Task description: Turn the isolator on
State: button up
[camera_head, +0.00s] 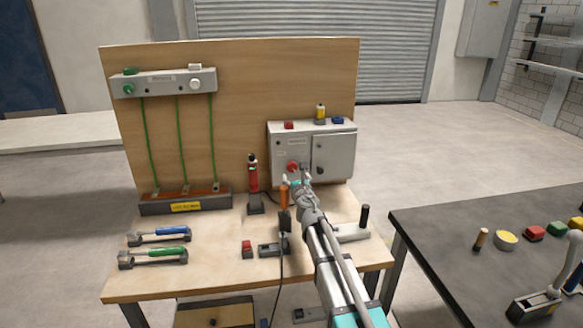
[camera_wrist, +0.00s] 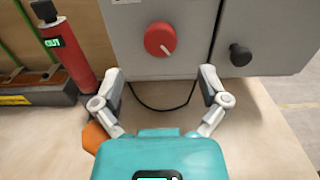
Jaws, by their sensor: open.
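A grey electrical box (camera_head: 335,150) stands at the back right of the wooden bench, against the board. It carries a round red knob (camera_head: 292,166) low on its left front. In the wrist view the red knob (camera_wrist: 160,39) faces me, with a thin pale mark near its lower right edge. My gripper (camera_head: 298,180) is just in front of the box. The wrist view shows its fingers (camera_wrist: 161,80) spread and empty, one each side of centre, below the knob and apart from it. A bench-side part of the knob's surroundings is hidden by the gripper in the head view.
A red tester (camera_wrist: 70,50) reading "OUT" stands left of the box. The box door has a black knob (camera_wrist: 240,54). An orange-handled tool (camera_head: 284,200) is close left of my arm. Blue (camera_head: 170,231) and green (camera_head: 165,252) handled tools lie at the left. A dark table (camera_head: 440,230) stands right.

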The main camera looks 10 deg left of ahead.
aim_at(293, 167)
jog(key=x, duration=0.7)
jog(key=shift+w+a, duration=0.1)
jog(key=shift+w, duration=0.2)
jog(key=shift+c, duration=0.2)
jog(key=c, duration=1.1)
jog(key=shift+m, duration=0.4)
jog(key=m, duration=0.6)
jog(key=shift+f, duration=0.1)
jog(key=m, duration=0.3)
jog(key=shift+w+m, duration=0.1)
jog(key=shift+m, duration=0.2)
jog(key=shift+d+m, duration=0.2)
jog(key=shift+m, duration=1.5)
